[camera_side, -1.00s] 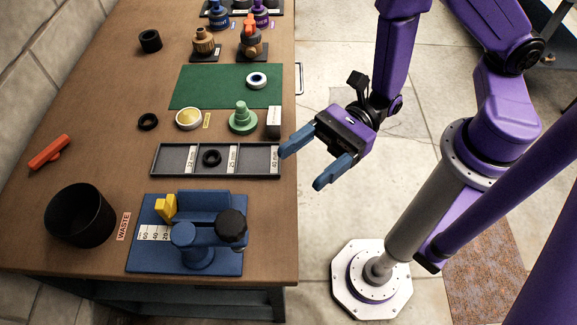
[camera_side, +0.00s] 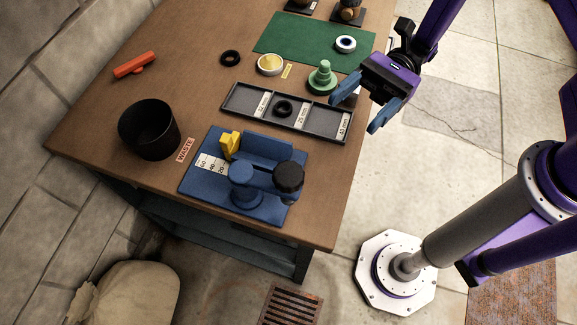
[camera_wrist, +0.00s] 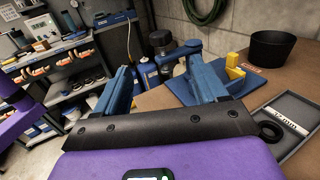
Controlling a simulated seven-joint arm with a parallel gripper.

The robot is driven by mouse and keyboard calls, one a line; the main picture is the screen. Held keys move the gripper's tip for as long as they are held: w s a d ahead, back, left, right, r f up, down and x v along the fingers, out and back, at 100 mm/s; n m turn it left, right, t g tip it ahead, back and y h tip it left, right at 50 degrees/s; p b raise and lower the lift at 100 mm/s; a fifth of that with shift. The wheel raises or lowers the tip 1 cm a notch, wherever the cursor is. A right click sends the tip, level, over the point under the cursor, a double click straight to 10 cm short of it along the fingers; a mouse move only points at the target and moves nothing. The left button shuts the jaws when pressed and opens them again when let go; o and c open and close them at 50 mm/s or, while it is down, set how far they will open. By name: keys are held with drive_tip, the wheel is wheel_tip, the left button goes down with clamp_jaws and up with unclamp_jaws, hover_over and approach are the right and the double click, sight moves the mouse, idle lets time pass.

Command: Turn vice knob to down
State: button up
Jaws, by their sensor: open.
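The blue vice (camera_side: 266,148) stands on a blue base plate near the table's front edge, with a yellow block (camera_side: 229,144) at its jaw and a scale strip. Its black round knob (camera_side: 289,177) is at the right end of the vice. No mark on the knob shows which way it is set. My gripper (camera_side: 356,116) is open and empty, beyond the right end of the grey tray and apart from the vice. In the wrist view the vice (camera_wrist: 229,84) lies ahead, right of centre, and a black knob (camera_wrist: 160,41) shows between my two blue fingers.
The grey tray (camera_side: 228,102) with a black ring (camera_side: 283,108) lies behind the vice. A black waste bin (camera_side: 149,130) stands left of it. A green stepped part (camera_side: 322,77) stands near my gripper.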

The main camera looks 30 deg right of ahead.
sight(289, 174)
drive_tip(key=x, duration=1.7)
drive_tip(key=shift+c, duration=0.4)
drive_tip(key=c, duration=0.9)
